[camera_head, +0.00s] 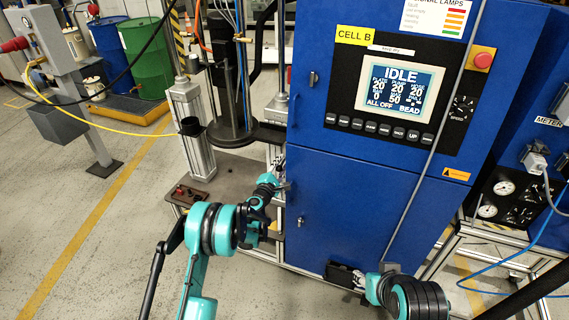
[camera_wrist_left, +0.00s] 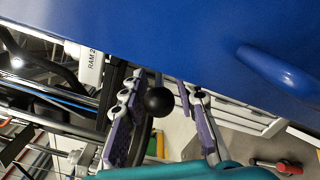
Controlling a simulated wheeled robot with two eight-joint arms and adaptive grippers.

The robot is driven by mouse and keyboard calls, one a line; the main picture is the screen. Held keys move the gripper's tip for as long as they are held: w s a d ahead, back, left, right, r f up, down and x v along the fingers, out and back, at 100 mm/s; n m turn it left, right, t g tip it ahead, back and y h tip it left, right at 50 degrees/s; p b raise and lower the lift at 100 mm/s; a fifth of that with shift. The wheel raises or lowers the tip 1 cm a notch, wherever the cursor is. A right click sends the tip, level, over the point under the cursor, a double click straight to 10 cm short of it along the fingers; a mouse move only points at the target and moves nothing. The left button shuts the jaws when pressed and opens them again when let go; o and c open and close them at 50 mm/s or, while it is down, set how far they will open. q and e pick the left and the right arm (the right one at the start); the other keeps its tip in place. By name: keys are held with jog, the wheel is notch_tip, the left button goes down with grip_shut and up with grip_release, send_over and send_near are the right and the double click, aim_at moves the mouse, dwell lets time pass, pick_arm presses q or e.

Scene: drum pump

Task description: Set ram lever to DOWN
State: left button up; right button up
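The ram lever's round black knob (camera_wrist_left: 158,101) shows in the left wrist view, between the two fingers of my left gripper (camera_wrist_left: 165,92). The fingers are spread, with a visible gap on the right side of the knob; contact on the left side is hard to judge. A white plate marked RAM 2 (camera_wrist_left: 92,64) is beside the lever. In the head view my left gripper (camera_head: 279,186) is at the left edge of the blue cabinet, and the lever cannot be made out there. My right gripper (camera_head: 346,276) is low before the cabinet; its finger state is unclear.
The blue cabinet (camera_head: 345,205) stands close on the right of my left gripper. Its screen (camera_head: 400,87) reads IDLE. A pump frame with a grey cylinder (camera_head: 192,125) and a low plate with a red button (camera_head: 180,190) is on the left. Open floor lies further left.

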pick_arm(q)
jog(key=shift+x, duration=1.4)
grip_shut()
jog(key=shift+f, duration=0.15)
jog(key=shift+d+f+t+h, duration=0.1)
jog(key=shift+f+t+h, duration=0.1)
jog(key=shift+t, duration=0.45)
jog(key=shift+f+t+h, duration=0.2)
jog(key=shift+t, duration=0.45)
